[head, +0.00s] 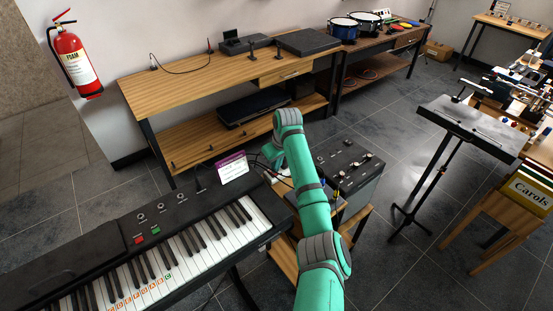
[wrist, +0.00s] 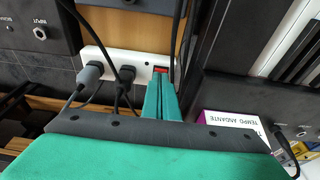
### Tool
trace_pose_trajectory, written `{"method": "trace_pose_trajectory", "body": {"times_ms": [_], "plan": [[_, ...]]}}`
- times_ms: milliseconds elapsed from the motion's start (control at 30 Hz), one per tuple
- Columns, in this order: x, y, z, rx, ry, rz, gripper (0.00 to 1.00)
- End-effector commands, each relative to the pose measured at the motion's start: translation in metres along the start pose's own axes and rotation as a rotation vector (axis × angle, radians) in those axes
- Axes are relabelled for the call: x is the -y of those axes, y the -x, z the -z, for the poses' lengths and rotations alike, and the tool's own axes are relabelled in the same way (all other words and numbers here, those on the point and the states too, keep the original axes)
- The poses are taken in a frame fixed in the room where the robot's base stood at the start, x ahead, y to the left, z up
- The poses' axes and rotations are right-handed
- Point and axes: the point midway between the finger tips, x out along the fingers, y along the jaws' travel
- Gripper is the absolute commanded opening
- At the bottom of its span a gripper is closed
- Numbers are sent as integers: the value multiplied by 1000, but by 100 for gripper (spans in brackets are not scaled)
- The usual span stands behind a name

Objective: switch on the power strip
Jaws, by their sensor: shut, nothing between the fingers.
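The power strip (wrist: 108,62) is a white bar in the upper middle of the wrist view, with two plugs in it, a grey plug (wrist: 92,71) and a dark plug (wrist: 127,73). Its red switch (wrist: 160,69) is at the right end. My gripper (wrist: 161,82) is shut and empty, with its fingertips just below the red switch in the picture. I cannot tell whether they touch it or which way the switch is tipped. In the head view I cannot make out the strip, and my arm covers much of that area.
Cables hang across the strip. A keyboard (head: 155,258) stands left of my arm, and a black mixer-like box (head: 345,160) sits on a wooden stand to the right. A purple-and-white card (wrist: 230,128) is at the right in the wrist view. Floor is open around the music stand (head: 470,125).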

Motion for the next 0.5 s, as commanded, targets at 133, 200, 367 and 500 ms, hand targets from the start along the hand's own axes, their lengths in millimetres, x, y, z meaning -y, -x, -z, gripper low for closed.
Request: {"method": "trace_pose_trajectory", "body": {"times_ms": [133,200,367,500], "plan": [[0,-9,-2,-1,1,0,0],[0,-10,-3,-1,1,0,0],[0,-11,-4,-1,0,0,0],[-2,-10,-5,-1,-2,-1,0]]}}
